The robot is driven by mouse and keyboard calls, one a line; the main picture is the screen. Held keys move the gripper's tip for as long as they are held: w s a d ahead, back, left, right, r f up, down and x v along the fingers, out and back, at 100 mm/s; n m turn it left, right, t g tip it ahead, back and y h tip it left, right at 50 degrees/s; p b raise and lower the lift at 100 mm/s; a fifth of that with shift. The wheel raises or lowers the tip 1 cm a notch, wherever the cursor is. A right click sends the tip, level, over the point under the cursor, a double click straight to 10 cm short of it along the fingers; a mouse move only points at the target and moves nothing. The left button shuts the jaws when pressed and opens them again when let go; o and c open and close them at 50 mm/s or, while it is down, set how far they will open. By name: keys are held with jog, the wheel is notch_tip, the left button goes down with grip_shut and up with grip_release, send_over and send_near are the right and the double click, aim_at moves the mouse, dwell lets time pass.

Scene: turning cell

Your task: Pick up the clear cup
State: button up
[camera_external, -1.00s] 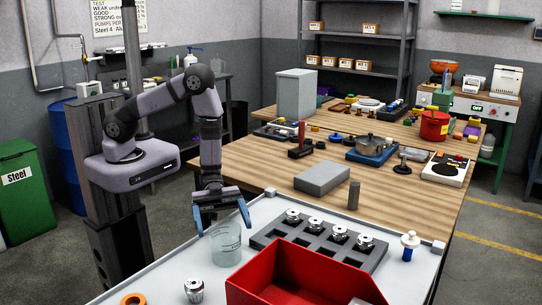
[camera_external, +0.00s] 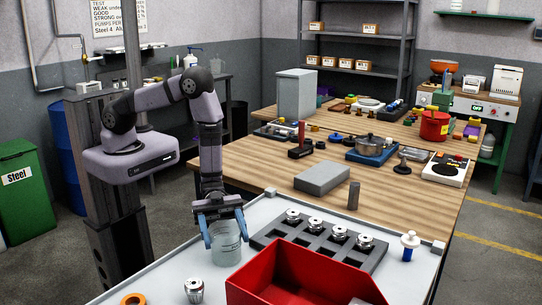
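The clear cup (camera_external: 226,250) stands upright on the white tabletop, left of the red bin. My gripper (camera_external: 224,236) points down at the cup with its blue fingers spread apart, one at each side of the cup's upper part. A gap shows between the fingers, and I cannot tell whether either finger touches the cup wall. The cup rests on the table.
A red bin (camera_external: 300,276) stands close on the right. A dark grey tray (camera_external: 262,240) with several metal parts lies behind it. A metal part (camera_external: 194,290) and an orange ring (camera_external: 133,299) lie in front of the cup. A grey block (camera_external: 322,179) is farther back.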

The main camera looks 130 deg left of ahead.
jog(key=shift+r, duration=0.15)
notch_tip(320, 180, up, 10)
jog(key=b, duration=0.2)
dwell(0.9)
jog(key=shift+f, duration=0.2)
